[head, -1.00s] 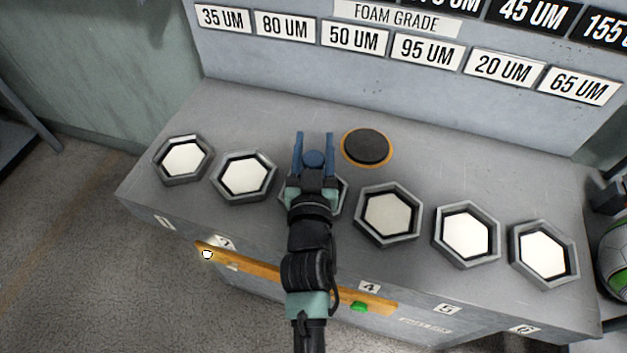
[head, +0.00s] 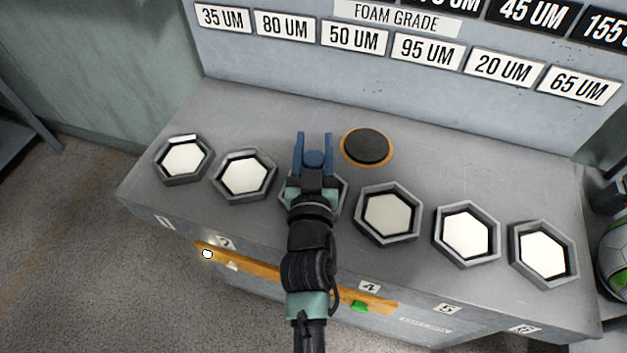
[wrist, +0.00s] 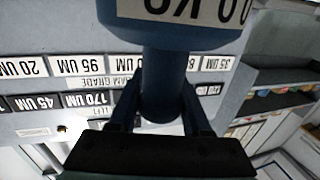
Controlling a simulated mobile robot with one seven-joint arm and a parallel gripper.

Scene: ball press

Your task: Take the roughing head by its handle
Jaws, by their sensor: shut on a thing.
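The roughing head is blue, with a round handle (wrist: 163,85) and a wider body (wrist: 135,22) bearing a white label with dark characters, cut off by the top edge of the wrist view. My gripper (wrist: 162,100) is shut on the handle, one finger on each side. In the head view, a blue round part of the head (head: 315,160) shows between the blue fingers of my gripper (head: 314,140). The rest of the head is hidden there. My gripper is over the bench, in front of the third hexagonal holder from the left.
Several hexagonal holders with white faces stand in a row on the grey bench (head: 250,115). A black disc with an orange rim (head: 367,147) lies right of my gripper. A foam grade board (head: 395,18) stands behind. A wooden strip (head: 262,268) runs along the front.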

